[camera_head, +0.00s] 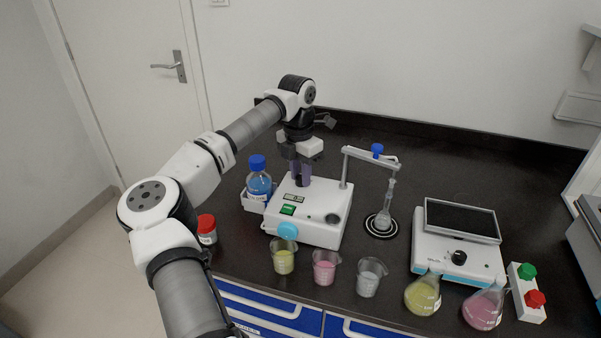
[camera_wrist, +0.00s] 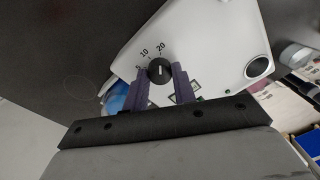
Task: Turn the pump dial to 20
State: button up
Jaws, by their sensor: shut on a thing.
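The pump (camera_head: 325,222) is a white box on the black bench in the head view, with a small display and a green switch on its front. Its black dial (camera_wrist: 160,65) shows in the wrist view, with the marks 5, 10 and 20 printed around it. A pale pointer line on the dial runs nearly straight up the picture, roughly towards the 20; the exact setting is hard to read. My gripper (camera_head: 300,178) reaches down onto the pump's top from behind. Its purple fingers (camera_wrist: 160,73) are shut on the dial, one on each side. In the head view my gripper hides the dial.
A blue-capped bottle (camera_head: 258,183) stands left of the pump, close to my gripper. Beakers (camera_head: 324,267) stand in front. A stand arm (camera_head: 370,158) and a flask (camera_head: 385,215) are to the right. Further right are a balance (camera_head: 458,250) and conical flasks (camera_head: 423,295).

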aim_at(299, 176)
jog(key=shift+r+m, duration=0.1)
jog(key=shift+m, duration=0.5)
jog(key=o, duration=1)
jog(key=r, duration=0.4)
jog(key=r+b, duration=0.1)
jog(key=r, duration=0.4)
jog(key=r+b, duration=0.1)
jog(key=r, duration=0.3)
jog(key=shift+w+a+r, duration=0.2)
jog(key=shift+w+r, duration=0.1)
jog(key=shift+r, duration=0.05)
